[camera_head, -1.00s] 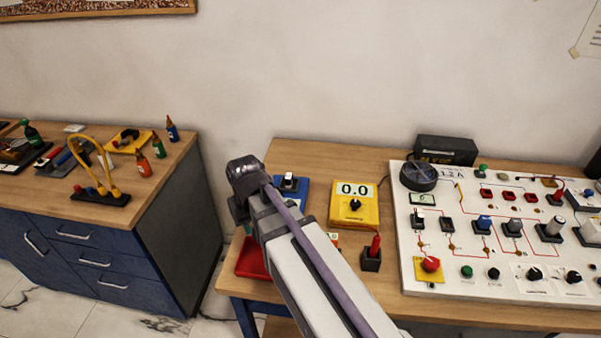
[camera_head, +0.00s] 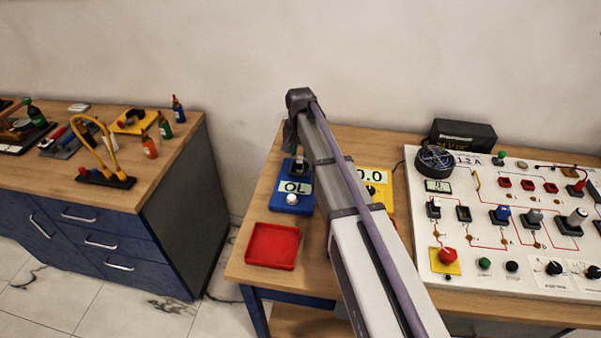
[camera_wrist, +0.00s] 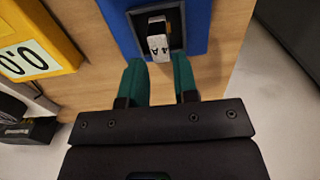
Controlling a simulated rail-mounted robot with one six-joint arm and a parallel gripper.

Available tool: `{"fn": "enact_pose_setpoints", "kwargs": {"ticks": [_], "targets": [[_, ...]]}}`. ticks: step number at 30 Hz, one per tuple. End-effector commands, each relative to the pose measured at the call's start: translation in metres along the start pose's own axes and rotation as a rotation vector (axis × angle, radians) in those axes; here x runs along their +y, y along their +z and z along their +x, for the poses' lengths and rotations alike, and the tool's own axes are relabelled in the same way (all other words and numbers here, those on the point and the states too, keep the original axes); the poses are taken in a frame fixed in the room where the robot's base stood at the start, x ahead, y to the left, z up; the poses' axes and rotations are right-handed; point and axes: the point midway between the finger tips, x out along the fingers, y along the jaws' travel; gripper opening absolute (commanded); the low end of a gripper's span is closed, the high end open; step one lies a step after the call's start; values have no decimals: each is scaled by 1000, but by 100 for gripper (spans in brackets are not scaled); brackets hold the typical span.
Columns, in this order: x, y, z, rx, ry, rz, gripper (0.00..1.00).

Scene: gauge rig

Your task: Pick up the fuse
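The fuse (camera_wrist: 158,42) is a small block with a pale, lettered end, in a dark socket of the blue meter (camera_wrist: 202,28) in the wrist view. My gripper (camera_wrist: 159,62) has two green fingers standing apart. The fuse lies just beyond the fingertips, roughly in line with the gap. I cannot tell whether they touch it. In the head view, the blue meter (camera_head: 281,201) reads "OL" and my arm hangs over its back end, partly covering the socket.
A red tray (camera_head: 272,246) sits in front of the blue meter. A yellow meter (camera_head: 384,193) is close on the right, partly behind my arm. The white circuit panel (camera_head: 465,210) fills the right of the table. A second bench (camera_head: 180,160) stands at left.

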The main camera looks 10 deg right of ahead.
Motion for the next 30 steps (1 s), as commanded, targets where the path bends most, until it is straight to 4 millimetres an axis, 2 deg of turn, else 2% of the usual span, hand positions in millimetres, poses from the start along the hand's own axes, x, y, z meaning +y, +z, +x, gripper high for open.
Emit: {"fn": "enact_pose_setpoints", "kwargs": {"ticks": [2, 9, 11, 18, 26, 30], "targets": [[0, 0, 2, 0, 0, 0, 28], [-1, 4, 48, 0, 0, -1, 28], [-1, 4, 53, 0, 0, -1, 28], [-1, 4, 49, 0, 0, -1, 27], [-1, 4, 49, 0, 0, -1, 2], [-1, 4, 49, 0, 0, -1, 0]]}}
